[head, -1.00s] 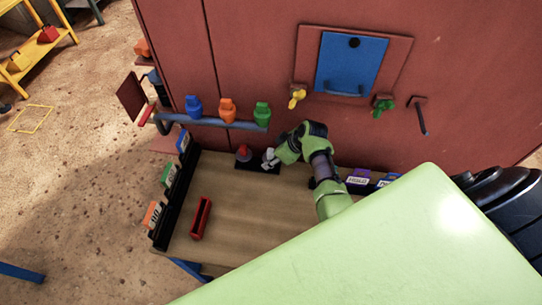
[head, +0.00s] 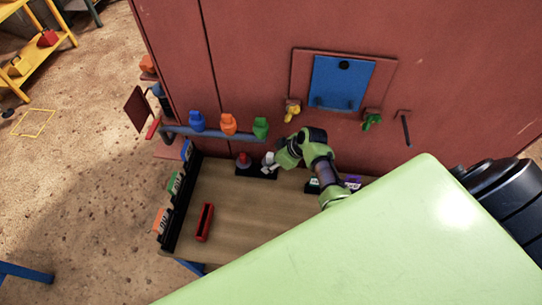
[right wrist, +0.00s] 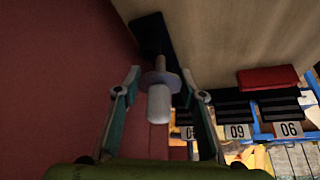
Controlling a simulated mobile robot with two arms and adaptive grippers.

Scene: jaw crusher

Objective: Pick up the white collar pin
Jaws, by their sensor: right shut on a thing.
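The white collar pin (right wrist: 159,103) shows in the right wrist view, pale with a wider grey collar, between the two fingers of my right gripper (right wrist: 160,88). That gripper is shut on it. In the head view my right gripper (head: 270,162) is at the right end of a small black base (head: 254,174) on the wooden table, beside a red pin (head: 243,161). The white pin is mostly hidden by the gripper there. I cannot tell whether its end still sits in the base. My left gripper is not in view.
A red tray (head: 205,222) lies on the wooden table (head: 245,215). Labelled holders line the table's left edge. A rail (head: 213,133) with blue, orange and green padlocks is on the red machine wall (head: 250,50) behind. The table's middle is clear.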

